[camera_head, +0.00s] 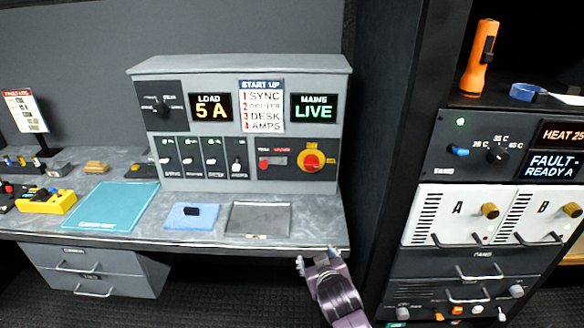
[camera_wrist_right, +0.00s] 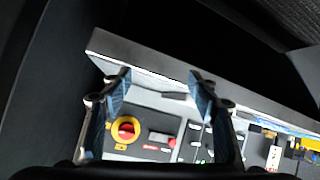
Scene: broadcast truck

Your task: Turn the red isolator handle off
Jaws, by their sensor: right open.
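The red isolator handle (camera_head: 311,160) sits on a round yellow plate at the lower right of the grey power panel (camera_head: 240,65). In the right wrist view the red handle (camera_wrist_right: 126,128) shows on its yellow disc, left of centre, beyond the fingers. My right gripper (camera_head: 316,259) is at the front edge of the desk, below and in front of the panel, apart from the handle. In the wrist view its two fingers (camera_wrist_right: 162,93) stand wide apart with nothing between them. My left gripper is not in view.
A grey tray (camera_head: 259,204), a blue pad (camera_head: 192,230) and a teal mat (camera_head: 103,220) lie on the desk. A dark equipment rack (camera_head: 430,150) stands right.

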